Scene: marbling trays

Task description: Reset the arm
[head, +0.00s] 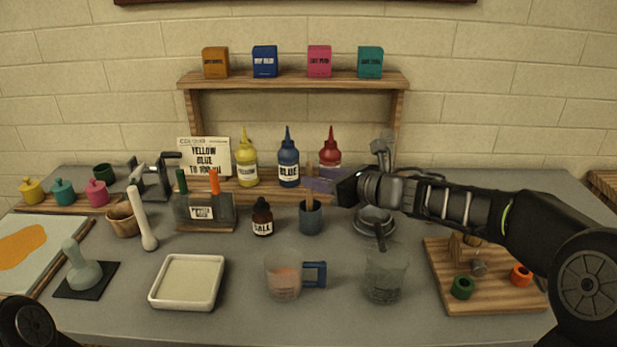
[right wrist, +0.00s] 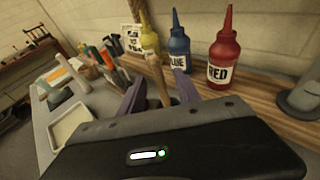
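My right gripper (head: 320,184) reaches in from the right over the table, in front of the shelf, at the height of the dye bottles' lower parts. In the right wrist view its two purple fingers (right wrist: 160,80) stand apart. A wooden stick (right wrist: 155,72) shows between them, with gaps on both sides. It rises from a dark grey cup (head: 311,220) just below the gripper in the head view. I cannot tell how deep the stick is between the fingers. My left gripper is out of view; only a dark part of my left arm shows at the bottom left.
Yellow (head: 246,165), blue (head: 289,166) and red (head: 330,150) bottles stand behind the gripper. A dropper bottle (head: 262,218), a pink-filled jug (head: 284,278), a clear beaker (head: 386,277) and a white tray (head: 187,304) stand nearby. A wooden board (head: 490,300) lies under my right arm.

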